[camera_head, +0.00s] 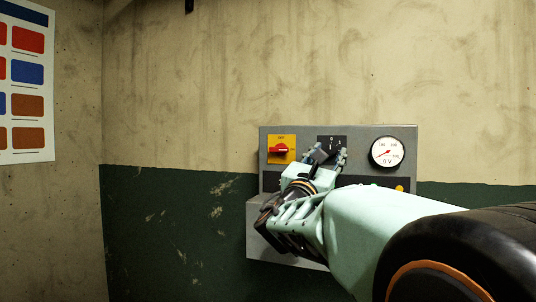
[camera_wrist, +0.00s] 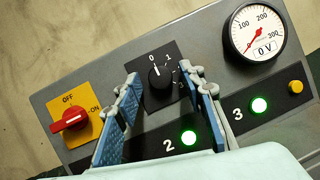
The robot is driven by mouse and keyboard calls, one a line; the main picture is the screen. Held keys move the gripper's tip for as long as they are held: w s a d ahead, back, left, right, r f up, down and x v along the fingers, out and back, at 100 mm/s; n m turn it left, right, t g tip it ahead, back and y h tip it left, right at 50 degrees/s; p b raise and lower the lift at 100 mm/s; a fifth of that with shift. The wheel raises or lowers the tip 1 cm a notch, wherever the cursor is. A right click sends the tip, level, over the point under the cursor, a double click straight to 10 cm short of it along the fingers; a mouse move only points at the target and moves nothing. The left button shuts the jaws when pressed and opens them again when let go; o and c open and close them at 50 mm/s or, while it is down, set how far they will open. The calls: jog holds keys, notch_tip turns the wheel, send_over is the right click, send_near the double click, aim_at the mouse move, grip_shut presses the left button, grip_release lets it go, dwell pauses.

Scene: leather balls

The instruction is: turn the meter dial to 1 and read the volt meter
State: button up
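The meter dial (camera_wrist: 160,77) is a black knob on a black plate marked 0, 1 and further positions. Its white mark appears to point near 0, though it is small. My gripper (camera_wrist: 163,86) is open, with one blue-padded finger on each side of the dial in the wrist view; I cannot tell if either touches it. In the head view my gripper (camera_head: 329,156) is in front of the panel and hides most of the dial plate (camera_head: 334,141). The round volt meter (camera_wrist: 256,29) shows a red needle at the low end of its scale and a label reading 0 V.
The grey panel (camera_head: 367,133) is on the wall. A red switch (camera_wrist: 70,120) on a yellow OFF/ON plate is left of the dial, seemingly turned towards ON. Green lamps numbered 2 (camera_wrist: 188,138) and 3 (camera_wrist: 259,105) are lit. A yellow button (camera_wrist: 296,87) is below the meter.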

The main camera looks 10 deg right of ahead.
grip_shut()
jog(key=shift+m+h+b, duration=0.3)
jog(key=shift+m, duration=0.2)
jog(key=m+g+b, duration=0.1)
jog(key=m+g, duration=0.1)
jog(key=m, duration=0.2)
jog(key=shift+a+h+b, duration=0.1)
jog(key=shift+h+b, duration=0.25)
jog(key=shift+h, duration=0.05)
jog(key=m+g, duration=0.1)
jog(key=m, duration=0.1)
jog(key=m+g, duration=0.1)
jog(key=m, duration=0.1)
jog(key=m+g, duration=0.1)
jog(key=m, duration=0.1)
jog(key=shift+w+a+r+b, duration=0.1)
jog(key=shift+r+b, duration=0.2)
jog(key=shift+b, duration=0.1)
jog(key=shift+m, duration=0.4)
jog(key=shift+o, duration=0.8)
grip_release()
